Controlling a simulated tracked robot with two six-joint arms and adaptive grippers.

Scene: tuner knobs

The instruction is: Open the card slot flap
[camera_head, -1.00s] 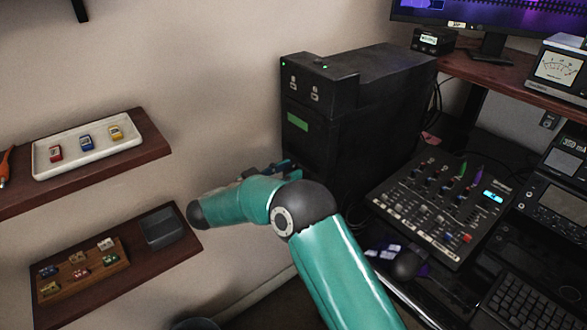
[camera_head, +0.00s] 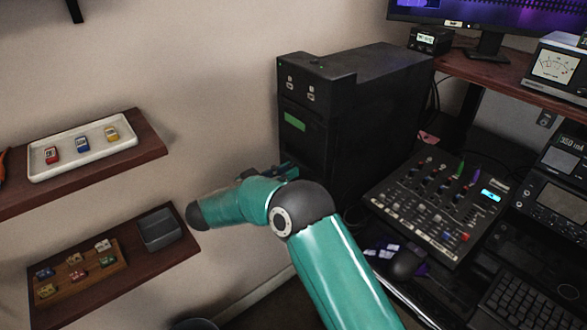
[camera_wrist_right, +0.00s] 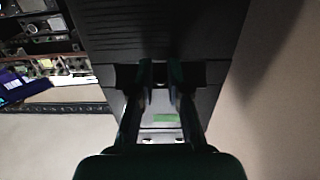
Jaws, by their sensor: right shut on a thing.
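A black tower case (camera_head: 350,120) stands beside the wall, with a green label (camera_head: 294,121) on its front. My right gripper (camera_head: 288,168) is at the lower part of that front, below the label; my own forearm and wrist partly cover it. In the right wrist view the two fingers (camera_wrist_right: 161,75) reach the case front at a dark recessed strip, with a narrow gap between them, and the green label (camera_wrist_right: 165,117) shows between the fingers. The card slot flap is dark on dark; its edges and opening angle cannot be made out. My left gripper is out of view.

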